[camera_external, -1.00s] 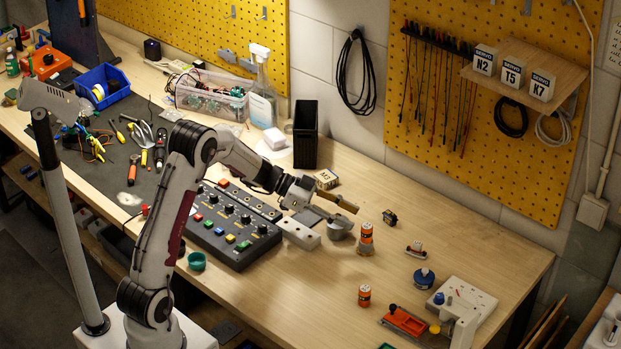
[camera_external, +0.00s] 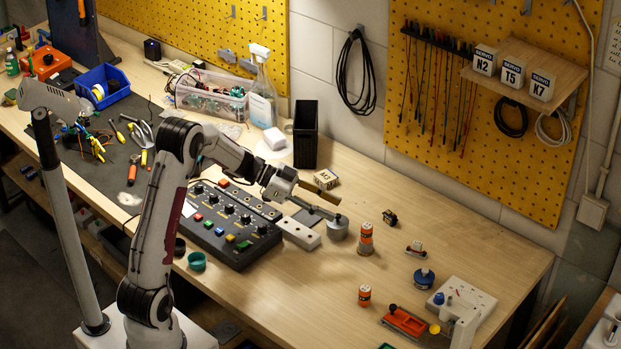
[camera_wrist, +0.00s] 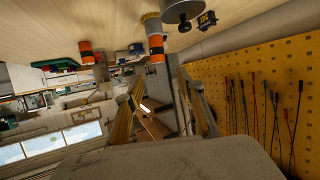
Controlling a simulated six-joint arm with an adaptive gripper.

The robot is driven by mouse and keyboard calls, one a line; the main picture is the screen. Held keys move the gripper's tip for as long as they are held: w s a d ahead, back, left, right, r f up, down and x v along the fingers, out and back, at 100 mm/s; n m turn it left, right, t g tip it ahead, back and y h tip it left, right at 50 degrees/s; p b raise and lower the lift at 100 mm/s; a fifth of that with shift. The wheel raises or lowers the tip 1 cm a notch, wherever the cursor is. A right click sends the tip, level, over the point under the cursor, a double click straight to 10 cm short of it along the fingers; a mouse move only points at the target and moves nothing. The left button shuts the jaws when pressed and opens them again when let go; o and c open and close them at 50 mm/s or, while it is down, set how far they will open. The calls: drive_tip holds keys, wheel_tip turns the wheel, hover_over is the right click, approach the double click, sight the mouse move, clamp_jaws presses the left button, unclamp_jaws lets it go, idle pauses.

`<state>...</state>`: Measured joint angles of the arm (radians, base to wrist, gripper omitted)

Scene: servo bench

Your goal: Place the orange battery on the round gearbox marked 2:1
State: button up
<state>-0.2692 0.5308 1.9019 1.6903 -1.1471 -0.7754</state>
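One orange battery (camera_external: 366,235) stands upright on a round tan-grey piece (camera_external: 366,250) at mid-table. Both also show in the wrist view, the battery (camera_wrist: 156,49) and the round piece (camera_wrist: 151,21). A second orange battery (camera_external: 364,294) stands on the bare table nearer the front; it shows in the wrist view too (camera_wrist: 86,53). A round grey metal part (camera_external: 338,229) stands left of the first battery. I cannot read a 2:1 mark on any round part. My gripper (camera_external: 330,206) is above and left of the first battery, fingers apart and empty in the wrist view (camera_wrist: 166,100).
A button panel (camera_external: 232,228) and a light block with holes (camera_external: 298,233) lie left of the batteries. A blue round part (camera_external: 424,278), a red tray (camera_external: 404,321) and a white fixture (camera_external: 463,305) stand to the right.

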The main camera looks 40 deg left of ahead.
drive_tip(key=w+a+r+n+t+y, duration=0.35)
drive_tip(key=a+r+t+y, duration=0.25)
drive_tip(key=r, duration=0.4)
drive_tip(key=s+a+r+n+t+y, duration=0.1)
drive_tip(key=s+a+r+n+y, duration=0.45)
drive_tip(key=s+a, duration=0.2)
drive_tip(key=s+a+f+n+g+y, duration=0.2)
drive_tip(key=s+n+g+y, duration=0.1)
drive_tip(key=s, duration=1.1)
drive_tip(key=s+d+f+g+h, duration=0.1)
drive_tip(key=s+d+f+g, duration=0.1)
drive_tip(key=s, duration=0.6)
drive_tip(key=s+d+f+g+h, duration=0.1)
drive_tip(key=s+d+f, duration=0.3)
drive_tip(key=s, duration=0.5)
drive_tip(key=shift+d+f+n+g, duration=0.25)
drive_tip(key=shift+f+n+g, duration=0.05)
drive_tip(key=shift+g, duration=0.4)
drive_tip(key=shift+s+h, duration=0.1)
drive_tip(key=shift+h, duration=0.15)
